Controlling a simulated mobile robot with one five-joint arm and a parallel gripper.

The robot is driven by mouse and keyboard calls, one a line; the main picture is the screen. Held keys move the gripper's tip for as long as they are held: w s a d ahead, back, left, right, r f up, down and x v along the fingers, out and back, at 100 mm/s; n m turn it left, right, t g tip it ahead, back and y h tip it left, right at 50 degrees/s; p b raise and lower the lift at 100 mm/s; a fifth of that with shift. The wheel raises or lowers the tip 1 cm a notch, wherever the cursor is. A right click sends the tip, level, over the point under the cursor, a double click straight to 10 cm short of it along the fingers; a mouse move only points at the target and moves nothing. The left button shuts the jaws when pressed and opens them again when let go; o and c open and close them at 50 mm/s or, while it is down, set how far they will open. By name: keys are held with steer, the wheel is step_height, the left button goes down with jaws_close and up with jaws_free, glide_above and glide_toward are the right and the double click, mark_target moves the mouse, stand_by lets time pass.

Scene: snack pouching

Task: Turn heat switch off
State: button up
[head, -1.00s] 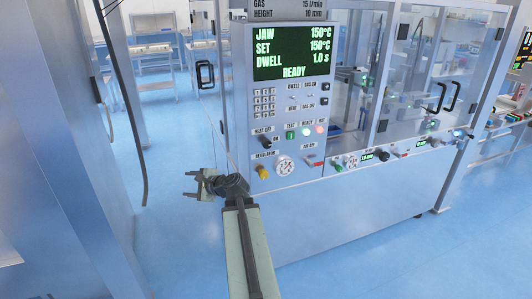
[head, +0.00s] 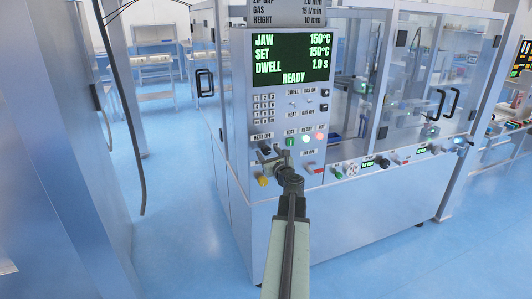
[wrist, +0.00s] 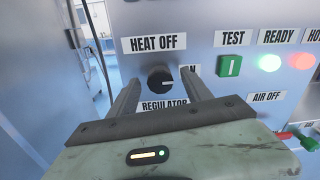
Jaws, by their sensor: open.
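The heat switch is a round black knob (wrist: 160,79) on the grey panel, under the HEAT OFF label (wrist: 155,43). Its white mark points right, toward the mostly covered ON label (wrist: 191,69) in the wrist view. My gripper (wrist: 163,85) is open, with one finger on each side of the knob. Whether the fingers touch it is unclear. In the head view my gripper (head: 268,154) is at the lower left of the panel and largely hides the knob.
The display (head: 292,58) reads JAW 150°C, SET 150°C, READY. The green TEST button (wrist: 229,65), a lit green lamp (wrist: 269,62) and a red lamp (wrist: 302,61) are to the right. A yellow knob (head: 263,181) and a red-handled AIR OFF valve (head: 312,169) are lower.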

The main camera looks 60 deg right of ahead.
steer(key=shift+x, duration=0.9)
jaws_close()
steer(key=shift+a, duration=0.1)
steer(key=shift+n, duration=0.3)
steer(key=n, duration=0.3)
steer(key=shift+n, duration=0.4)
steer(key=n, duration=0.4)
steer(key=shift+n, duration=0.3)
steer(key=n, duration=0.4)
steer(key=shift+w+b, duration=0.1)
steer(key=shift+b, duration=0.2)
steer(key=shift+n+t, duration=0.3)
steer(key=shift+n, duration=2.3)
